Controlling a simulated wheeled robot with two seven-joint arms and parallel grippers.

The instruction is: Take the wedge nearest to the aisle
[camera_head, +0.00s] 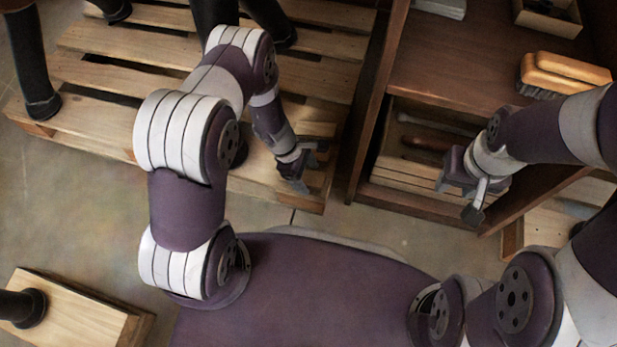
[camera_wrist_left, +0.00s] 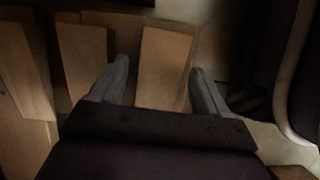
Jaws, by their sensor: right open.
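My left gripper (camera_head: 299,172) is low at the front right end of the wooden pallet. In the left wrist view, its two fingers (camera_wrist_left: 160,78) are apart, with a pale wooden piece (camera_wrist_left: 165,65), possibly a wedge, showing between and beyond them. I see a gap at the left finger; contact at the right finger is unclear. More pale wooden pieces (camera_wrist_left: 83,58) lie to the left, and I cannot tell wedges from pallet boards. My right gripper (camera_head: 470,192) is open and empty in front of the cabinet's lower compartment.
The slatted pallet (camera_head: 105,75) bears dark machine legs. Right of it stands a brown wooden cabinet (camera_head: 450,60) with a brush (camera_head: 565,72) on top and a handled tool (camera_head: 428,143) in its lower compartment. A wooden block (camera_head: 70,315) with a dark foot is at lower left. Bare floor (camera_head: 85,185) lies between.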

